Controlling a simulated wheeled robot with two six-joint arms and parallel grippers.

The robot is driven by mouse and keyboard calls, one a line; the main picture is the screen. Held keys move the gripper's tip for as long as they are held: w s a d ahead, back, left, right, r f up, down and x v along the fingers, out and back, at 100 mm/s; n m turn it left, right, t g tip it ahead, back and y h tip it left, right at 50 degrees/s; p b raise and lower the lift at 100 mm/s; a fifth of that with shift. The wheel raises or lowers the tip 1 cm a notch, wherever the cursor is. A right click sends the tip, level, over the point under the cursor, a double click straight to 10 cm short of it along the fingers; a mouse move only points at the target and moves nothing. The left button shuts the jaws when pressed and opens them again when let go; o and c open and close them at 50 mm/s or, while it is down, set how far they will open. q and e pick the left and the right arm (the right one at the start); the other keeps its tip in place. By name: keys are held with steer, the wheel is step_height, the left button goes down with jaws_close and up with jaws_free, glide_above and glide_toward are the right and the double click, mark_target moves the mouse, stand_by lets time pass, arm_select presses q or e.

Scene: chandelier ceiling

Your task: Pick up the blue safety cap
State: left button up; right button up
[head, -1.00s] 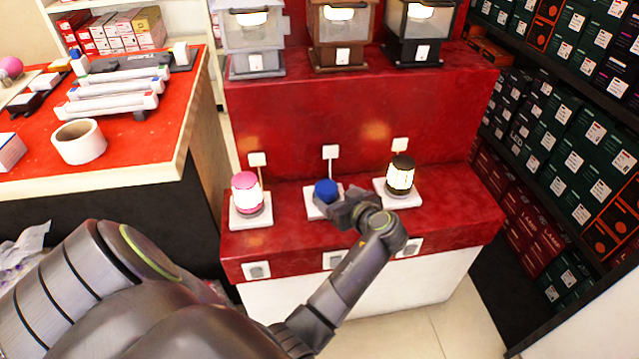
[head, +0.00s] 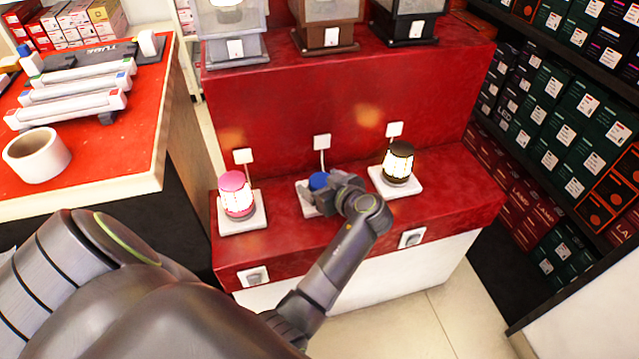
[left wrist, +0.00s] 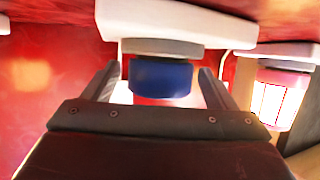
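The blue safety cap (head: 318,180) sits on a white square base (head: 304,203) on the lower red step, partly hidden by my left gripper in the head view. In the left wrist view, which looks upside down, the blue cap (left wrist: 162,78) shows between the two fingers, under a grey band and white base (left wrist: 165,28). My left gripper (head: 324,194) is open, with one finger on each side of the cap. A gap shows between each finger and the cap. My right gripper is not in view.
A lit pink-topped lamp (head: 236,197) stands left of the cap, and a lit black-topped lamp (head: 397,163) stands right of it, each on a white base. Small white tags stand behind them. Lanterns (head: 327,22) stand on the upper step. A red-topped table (head: 100,152) is at left.

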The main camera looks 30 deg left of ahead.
arm_select(q)
steer(key=c, duration=1)
steer(key=shift+c, duration=0.2)
